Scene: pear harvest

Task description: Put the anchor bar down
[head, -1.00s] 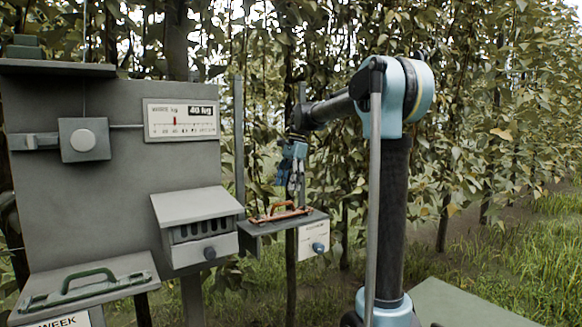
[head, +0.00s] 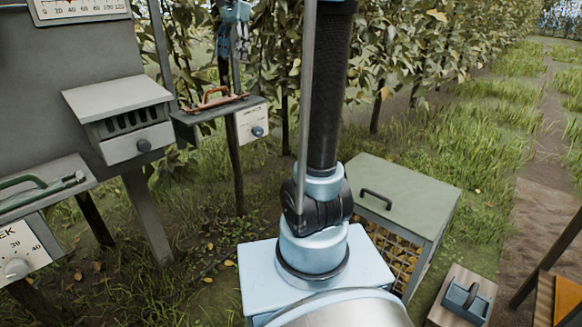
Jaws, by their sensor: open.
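An orange-brown bar with a raised handle (head: 215,97), which fits the anchor bar, lies flat on a small grey shelf (head: 190,119) in the head view. My gripper (head: 234,50) is at the top edge of the picture, above the shelf and slightly right of the handle. Its fingers are open, point down and hold nothing; a gap shows between them and the bar. A similar green bar with a handle (head: 42,190) lies on another shelf at the left.
A grey box with slots and a knob (head: 120,112) stands left of the small shelf. A green-lidded crate (head: 408,195) and a wooden block with a blue clamp-like piece (head: 467,300) are at the right. Plants line the back; a dirt path (head: 545,190) runs at the far right.

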